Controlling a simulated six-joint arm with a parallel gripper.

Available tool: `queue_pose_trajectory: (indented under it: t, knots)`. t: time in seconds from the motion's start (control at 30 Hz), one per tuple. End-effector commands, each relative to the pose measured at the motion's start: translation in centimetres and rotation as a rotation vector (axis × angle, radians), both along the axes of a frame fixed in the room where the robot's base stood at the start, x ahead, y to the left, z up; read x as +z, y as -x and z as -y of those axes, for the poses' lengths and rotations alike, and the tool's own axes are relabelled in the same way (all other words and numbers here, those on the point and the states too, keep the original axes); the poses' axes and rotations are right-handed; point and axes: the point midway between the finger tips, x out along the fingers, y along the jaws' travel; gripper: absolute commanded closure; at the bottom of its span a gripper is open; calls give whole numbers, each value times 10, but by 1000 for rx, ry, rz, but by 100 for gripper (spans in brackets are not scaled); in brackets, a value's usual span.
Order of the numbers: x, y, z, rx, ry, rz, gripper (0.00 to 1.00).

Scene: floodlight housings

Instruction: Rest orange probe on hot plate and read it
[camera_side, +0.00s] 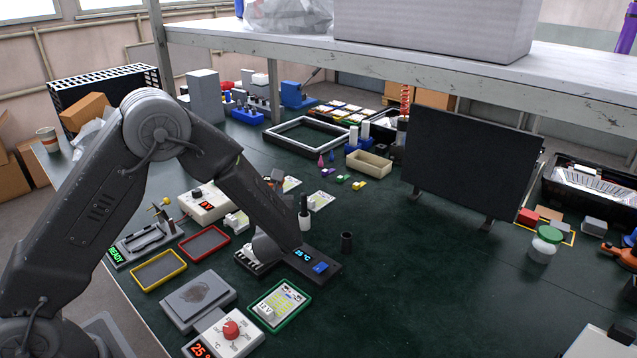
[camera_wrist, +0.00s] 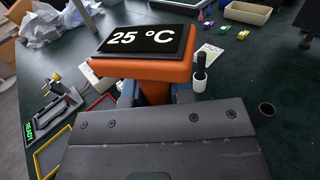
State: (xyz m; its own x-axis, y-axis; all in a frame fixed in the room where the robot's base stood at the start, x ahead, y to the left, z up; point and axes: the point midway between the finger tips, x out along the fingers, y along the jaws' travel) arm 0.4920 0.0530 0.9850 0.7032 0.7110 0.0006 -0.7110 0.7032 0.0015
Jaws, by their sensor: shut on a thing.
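The orange probe (camera_wrist: 150,70) fills the upper middle of the wrist view, its black display reading 25 °C. My gripper (camera_wrist: 158,94) is shut on it, with the fingers partly hidden behind the dark wrist housing. The hot plate (camera_side: 197,298), a grey slab with a dark patch on top, lies in front of and left of my gripper. Its control box (camera_side: 231,331) has a red knob and a red display, cut by the frame.
A green-framed card (camera_side: 279,304) lies right of the hot plate. Yellow (camera_side: 158,270) and red (camera_side: 204,243) trays lie behind it.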

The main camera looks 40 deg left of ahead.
Motion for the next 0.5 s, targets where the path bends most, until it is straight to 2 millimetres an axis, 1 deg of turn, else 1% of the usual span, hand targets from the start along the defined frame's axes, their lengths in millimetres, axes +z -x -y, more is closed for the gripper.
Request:
queue_pose_trajectory:
  t: [0.03,0.2,0.3,0.4,0.5]
  knots:
    - [1,23,-9,57,-1,-3,100]
    - [5,96,-35,240,-2,0,100]
    - [9,131,-44,322,-2,0,100]
    - [13,158,-51,384,-1,1,100]
    - [16,180,-56,434,0,1,100]
